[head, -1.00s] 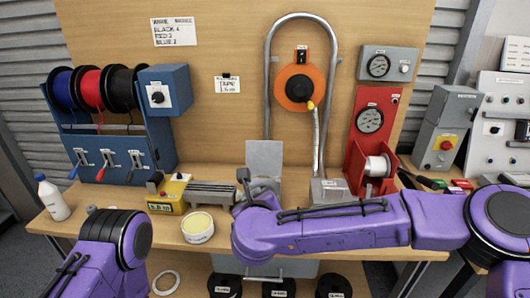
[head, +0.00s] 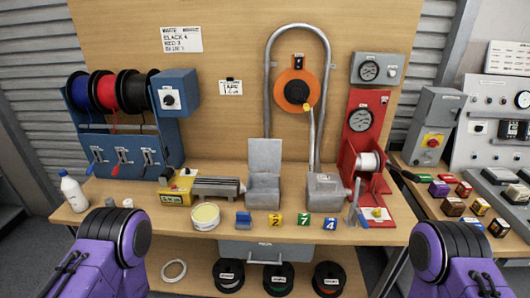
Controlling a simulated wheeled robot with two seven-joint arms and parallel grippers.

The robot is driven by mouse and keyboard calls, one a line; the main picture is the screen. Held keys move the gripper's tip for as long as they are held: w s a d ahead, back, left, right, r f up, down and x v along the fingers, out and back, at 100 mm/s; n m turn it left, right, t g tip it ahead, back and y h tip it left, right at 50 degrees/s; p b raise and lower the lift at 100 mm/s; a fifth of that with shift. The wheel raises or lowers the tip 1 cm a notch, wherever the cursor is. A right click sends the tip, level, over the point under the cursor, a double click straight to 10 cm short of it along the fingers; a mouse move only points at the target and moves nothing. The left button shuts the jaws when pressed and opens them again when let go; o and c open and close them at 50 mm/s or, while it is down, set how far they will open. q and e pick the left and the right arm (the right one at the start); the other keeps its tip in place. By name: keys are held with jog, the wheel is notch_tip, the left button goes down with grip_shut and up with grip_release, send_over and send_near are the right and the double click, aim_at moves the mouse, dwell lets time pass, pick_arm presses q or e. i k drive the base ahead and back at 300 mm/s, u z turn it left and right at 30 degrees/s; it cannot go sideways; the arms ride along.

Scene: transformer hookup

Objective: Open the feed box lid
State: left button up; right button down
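A grey metal box (head: 263,191) stands at the middle of the bench with its lid (head: 265,156) raised upright at the back. A second grey box (head: 326,191) stands to its right, and its top looks closed. No label on either box is readable enough to tell which is the feed box. Only purple links of my two arms show, at the bottom left and bottom right. Both grippers are out of the picture, and neither arm touches a box.
In front of the boxes lie a blue block (head: 243,220) and several numbered blocks (head: 275,220). A red stand (head: 361,140) with a spool is at the right. The bench's front edge is mostly clear.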

aim_at(263, 154)
jog(key=k, duration=0.95)
jog(key=u, duration=0.75)
jog(key=i, duration=1.8)
jog(key=z, duration=0.55)
